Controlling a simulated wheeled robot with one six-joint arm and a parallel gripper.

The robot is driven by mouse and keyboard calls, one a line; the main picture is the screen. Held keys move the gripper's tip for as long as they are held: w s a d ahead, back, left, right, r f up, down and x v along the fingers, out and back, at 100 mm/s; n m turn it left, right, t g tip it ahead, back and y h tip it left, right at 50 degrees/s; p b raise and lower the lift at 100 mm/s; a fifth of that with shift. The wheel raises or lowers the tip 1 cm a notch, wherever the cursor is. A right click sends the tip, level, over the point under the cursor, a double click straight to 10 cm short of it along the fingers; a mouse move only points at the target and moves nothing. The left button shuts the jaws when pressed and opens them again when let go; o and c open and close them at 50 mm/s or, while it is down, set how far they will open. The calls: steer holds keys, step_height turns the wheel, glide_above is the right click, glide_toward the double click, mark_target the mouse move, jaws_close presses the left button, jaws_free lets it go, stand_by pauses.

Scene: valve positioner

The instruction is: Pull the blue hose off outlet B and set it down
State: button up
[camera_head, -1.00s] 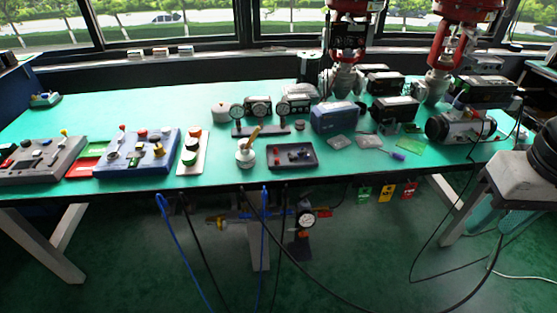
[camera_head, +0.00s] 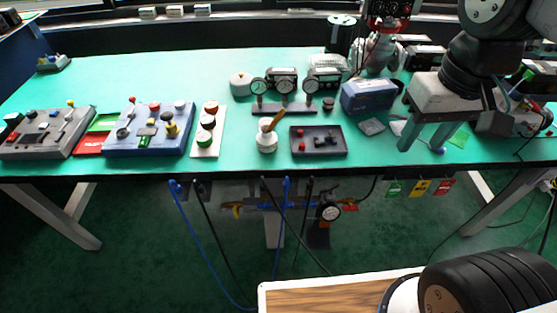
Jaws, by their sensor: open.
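A blue hose (camera_head: 198,235) hangs below the front edge of the green-topped table, left of centre, and curves down toward the floor. Another blue length (camera_head: 285,205) hangs further right by the pipework. Whether the two join is unclear. Several gauges and instrument housings (camera_head: 284,90) stand on the table; no outlet B label is readable, and I cannot tell where the hose ends attach. My gripper (camera_head: 421,149) is over the right part of the table, fingers pointing down, open and empty. It is well to the right of both blue lengths and touches neither.
The table (camera_head: 240,150) carries control panels (camera_head: 150,135) at left, a dark tray (camera_head: 318,141), a white pot (camera_head: 267,141) and a blue box (camera_head: 368,97). Black cables (camera_head: 215,225) hang beside the blue lengths. Coloured tags (camera_head: 419,187) hang at the front edge.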

steer(key=w+a+f+n, duration=0.2)
steer(key=w+a+f, duration=0.6)
steer(key=w, duration=0.3)
steer(key=n+g, duration=0.1)
steer(key=n, duration=0.1)
glide_above(286, 182)
step_height(286, 182, down, 16)
steer(key=shift+r, duration=0.2)
steer(key=shift+f, duration=3.9)
jaws_close()
